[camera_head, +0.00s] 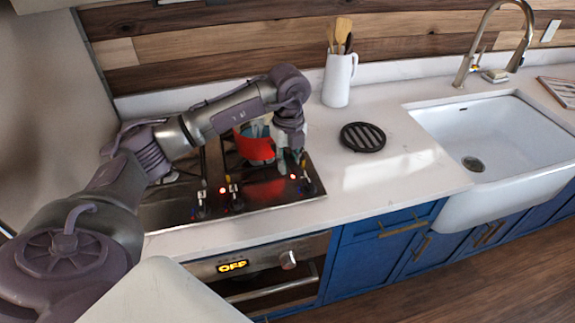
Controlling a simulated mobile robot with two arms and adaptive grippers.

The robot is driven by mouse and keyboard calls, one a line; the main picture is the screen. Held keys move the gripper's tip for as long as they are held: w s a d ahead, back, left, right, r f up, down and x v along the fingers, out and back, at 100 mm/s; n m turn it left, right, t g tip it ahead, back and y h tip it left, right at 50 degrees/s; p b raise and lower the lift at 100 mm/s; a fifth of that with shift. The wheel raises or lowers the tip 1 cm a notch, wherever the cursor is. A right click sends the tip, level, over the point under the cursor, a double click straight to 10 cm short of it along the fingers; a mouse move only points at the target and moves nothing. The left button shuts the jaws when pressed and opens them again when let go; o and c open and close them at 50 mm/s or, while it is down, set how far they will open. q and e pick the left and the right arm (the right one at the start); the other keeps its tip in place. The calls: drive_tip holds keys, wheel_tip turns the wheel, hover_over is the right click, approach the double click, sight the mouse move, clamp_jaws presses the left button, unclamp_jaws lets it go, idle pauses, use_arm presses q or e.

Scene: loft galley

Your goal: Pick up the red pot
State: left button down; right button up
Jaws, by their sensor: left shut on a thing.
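The red pot (256,149) is on or just above the stove's right side; I cannot tell whether it touches the burner. My left arm reaches in from the left and bends down over it. My left gripper (288,160) is at the pot's right side, shut on it. The gripper and wrist hide part of the pot's right side and rim. My right gripper is not in view.
The stove top (262,192) has knobs along its front. A black round trivet (362,137) lies on the white counter (400,170). A white pitcher (337,82) with wooden utensils stands at the back. A white sink (500,140) is at the right.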

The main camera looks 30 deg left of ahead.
use_arm(q)
drive_tip(key=shift+r, duration=0.5)
drive_tip(key=shift+d+r+b, duration=0.1)
drive_tip(key=shift+r+b, duration=0.5)
drive_tip(key=shift+r, duration=0.3)
drive_tip(key=d+r+b, duration=0.2)
drive_tip(key=d+r, duration=0.4)
drive_tip(key=d, duration=0.5)
drive_tip(key=shift+w+d+r, duration=0.15)
drive_tip(key=shift+w+r, duration=0.25)
